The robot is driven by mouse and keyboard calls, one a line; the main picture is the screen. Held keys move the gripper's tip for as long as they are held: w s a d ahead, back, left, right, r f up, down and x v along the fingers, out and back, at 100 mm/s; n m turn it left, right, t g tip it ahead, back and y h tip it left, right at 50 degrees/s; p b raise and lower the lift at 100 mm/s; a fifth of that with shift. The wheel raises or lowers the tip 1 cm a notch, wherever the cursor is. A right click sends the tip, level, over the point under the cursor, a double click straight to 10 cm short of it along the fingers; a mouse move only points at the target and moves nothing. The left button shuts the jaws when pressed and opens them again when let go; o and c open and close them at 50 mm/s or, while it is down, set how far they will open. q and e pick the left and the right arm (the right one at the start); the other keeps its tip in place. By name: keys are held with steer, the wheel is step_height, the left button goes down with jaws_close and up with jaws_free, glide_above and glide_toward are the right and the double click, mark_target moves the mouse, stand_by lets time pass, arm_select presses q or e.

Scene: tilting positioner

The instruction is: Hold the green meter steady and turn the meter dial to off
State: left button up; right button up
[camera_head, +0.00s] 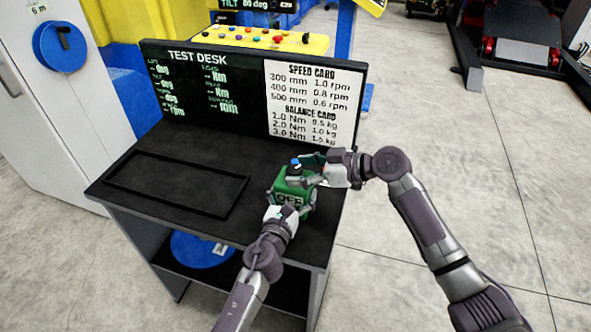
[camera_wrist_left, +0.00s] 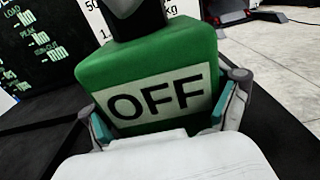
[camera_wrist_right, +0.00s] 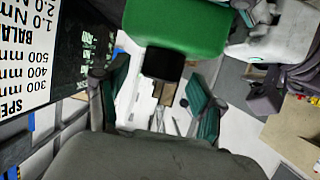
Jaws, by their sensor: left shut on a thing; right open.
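The green meter (camera_head: 292,187) stands on the right part of the desk's top, and its front label reads OFF in the left wrist view (camera_wrist_left: 165,97). My left gripper (camera_head: 290,204) is shut on the meter's body, with one finger on each side of the label. The meter's dial (camera_head: 295,163) is on top, with a black part and a blue cap. The black part also shows in the right wrist view (camera_wrist_right: 163,64). My right gripper (camera_head: 312,166) is open beside the dial. In the right wrist view its fingers are apart, with the dial just beyond the gap between them.
The black desk (camera_head: 150,150) has an empty rectangular tray outline (camera_head: 175,183) on its left part. A TEST DESK board (camera_head: 215,85) stands along the back edge. A yellow button console (camera_head: 262,38) is behind it. A blue disc (camera_head: 200,250) lies on the shelf below.

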steer(key=shift+x, duration=0.8)
steer(key=c, duration=1.2)
steer(key=shift+o, duration=0.2)
steer(key=shift+w+n+g, duration=0.1)
steer(key=shift+n+g, duration=0.2)
steer(key=shift+g, duration=0.1)
steer(key=n+g, duration=0.2)
steer(key=shift+w+n+g+y, duration=0.1)
steer(key=shift+n+g+y, duration=0.2)
steer(key=shift+g+y, duration=0.1)
steer(key=shift+d+f+n+g, duration=0.1)
steer(key=shift+n+g, duration=1.3)
steer(key=shift+g, duration=0.5)
steer(key=o, duration=1.2)
steer(key=shift+c, duration=0.2)
